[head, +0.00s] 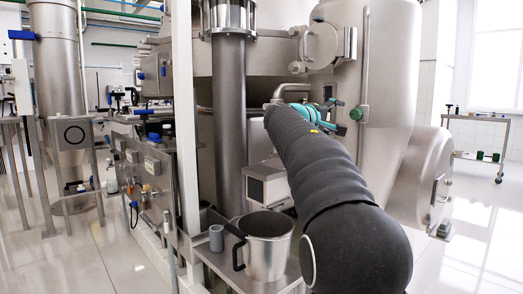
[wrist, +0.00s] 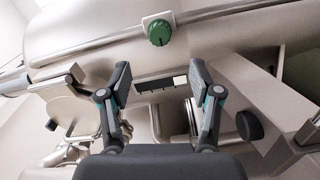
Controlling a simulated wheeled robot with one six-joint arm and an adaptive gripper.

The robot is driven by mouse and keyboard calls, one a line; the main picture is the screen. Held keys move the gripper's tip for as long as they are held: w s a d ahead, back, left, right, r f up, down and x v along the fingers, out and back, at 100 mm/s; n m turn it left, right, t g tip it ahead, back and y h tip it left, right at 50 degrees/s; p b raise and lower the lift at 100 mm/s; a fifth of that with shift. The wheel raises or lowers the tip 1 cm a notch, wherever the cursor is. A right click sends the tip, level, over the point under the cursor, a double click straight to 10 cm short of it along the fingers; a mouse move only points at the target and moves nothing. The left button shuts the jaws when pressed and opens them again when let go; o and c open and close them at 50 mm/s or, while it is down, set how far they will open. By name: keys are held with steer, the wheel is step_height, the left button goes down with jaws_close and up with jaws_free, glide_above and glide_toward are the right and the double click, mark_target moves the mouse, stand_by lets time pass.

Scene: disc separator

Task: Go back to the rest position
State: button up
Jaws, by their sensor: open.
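My gripper (wrist: 159,82) is open in the wrist view, with its two dark fingers with teal parts set apart and nothing between them. In the head view my dark arm reaches up and away from the lower right, and part of my gripper (head: 333,112) shows beyond it as teal and dark pieces in front of the metal vessel. A green knob (wrist: 160,32) on a metal bar lies beyond the fingers in the wrist view. The head view also shows a green knob (head: 357,114) to the right of the gripper. I cannot tell whether the gripper touches anything.
A metal jug (head: 268,246) with a black handle and a small grey cup (head: 216,238) stand on a shelf left of my arm. A vertical pipe (head: 229,120) and a large vessel (head: 385,70) stand close by. A trolley (head: 480,142) is at the far right. Floor is clear at the right.

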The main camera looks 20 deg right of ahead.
steer(key=s+a+f+m+y+p, duration=0.1)
steer(key=s+a+f+y+p, duration=0.3)
steer(key=s+a+f+y, duration=0.4)
steer(key=s+a+f+m+g+y+p, duration=0.1)
steer(key=s+a+f+y+p, duration=0.4)
steer(key=s+a+f, duration=1.6)
steer(key=s+a+y, duration=0.2)
steer(key=s+y, duration=0.1)
steer(key=s, duration=0.4)
steer(key=shift+a+y, duration=0.15)
steer(key=shift+y, duration=0.15)
